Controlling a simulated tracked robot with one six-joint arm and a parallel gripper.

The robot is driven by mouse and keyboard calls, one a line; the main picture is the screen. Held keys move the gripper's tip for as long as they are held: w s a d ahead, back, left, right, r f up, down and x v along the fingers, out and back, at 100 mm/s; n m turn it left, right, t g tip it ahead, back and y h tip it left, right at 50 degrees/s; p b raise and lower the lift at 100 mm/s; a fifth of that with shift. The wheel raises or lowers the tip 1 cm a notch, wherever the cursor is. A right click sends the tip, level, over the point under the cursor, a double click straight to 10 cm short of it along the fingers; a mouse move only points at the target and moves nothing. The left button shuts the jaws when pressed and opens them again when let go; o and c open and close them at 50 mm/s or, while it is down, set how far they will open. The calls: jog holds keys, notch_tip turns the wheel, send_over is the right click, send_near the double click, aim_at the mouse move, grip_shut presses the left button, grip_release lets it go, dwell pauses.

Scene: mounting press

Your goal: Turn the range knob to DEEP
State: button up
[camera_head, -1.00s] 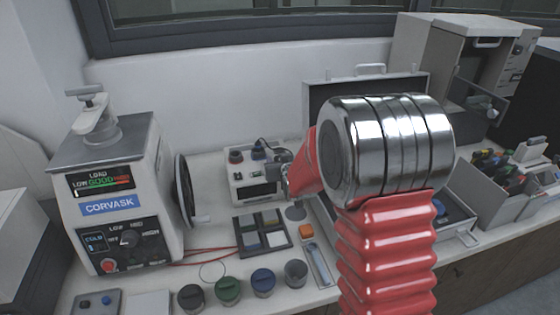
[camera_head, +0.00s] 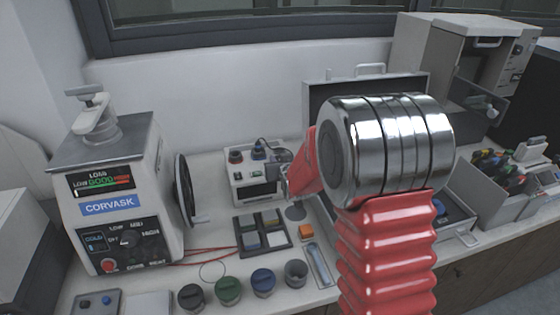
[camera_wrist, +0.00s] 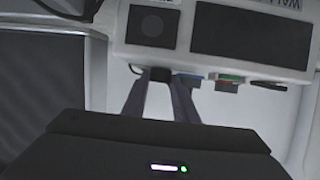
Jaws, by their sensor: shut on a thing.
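A small white gauge unit (camera_head: 241,185) stands on the bench, left of my arm's wrist. It has a dark display and coloured parts on top. In the wrist view its white panel (camera_wrist: 218,62) shows a dark square with a circle, a wide dark window and part of a label. My gripper (camera_wrist: 160,92) has its two fingers closed around a small black knob (camera_wrist: 158,98), which I take as the range knob. In the head view my gripper (camera_head: 284,180) is at the unit's right side. The knob's pointer and range markings are not readable.
A CORVASK press (camera_head: 120,200) with a side handwheel stands left. A dark sample tray (camera_head: 262,248) and several coloured cups (camera_head: 228,291) lie in front. An open case (camera_head: 322,92) is behind my arm. A bin of coloured items (camera_head: 490,190) is right.

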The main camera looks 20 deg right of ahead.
jog(key=shift+w+a+m+g+h, duration=0.1)
jog(key=shift+a+m+g+h, duration=0.2)
jog(key=shift+m+h, duration=0.7)
jog(key=shift+w+a+m+g+h, duration=0.1)
jog(key=shift+m+g+h, duration=0.25)
jog(key=shift+m+h, duration=0.6)
jog(key=shift+a+m+g+h, duration=0.2)
jog(key=shift+m+g+h, duration=0.15)
jog(key=shift+m+h, duration=0.65)
jog(key=shift+m+g+h, duration=0.25)
jog(key=shift+g+h, duration=0.05)
jog(key=shift+h, duration=0.15)
jog(key=shift+w+a+m+g+h, duration=0.15)
jog(key=shift+w+m+g+h, duration=0.05)
jog(key=shift+m+g+h, duration=1)
jog(key=shift+w+a+m+g+h, duration=0.2)
jog(key=shift+m+g+h, duration=0.7)
jog(key=shift+m+g, duration=0.45)
jog(key=shift+m, duration=0.35)
jog(key=o, duration=1.1)
jog(key=shift+c, duration=0.2)
notch_tip(320, 180, up, 10)
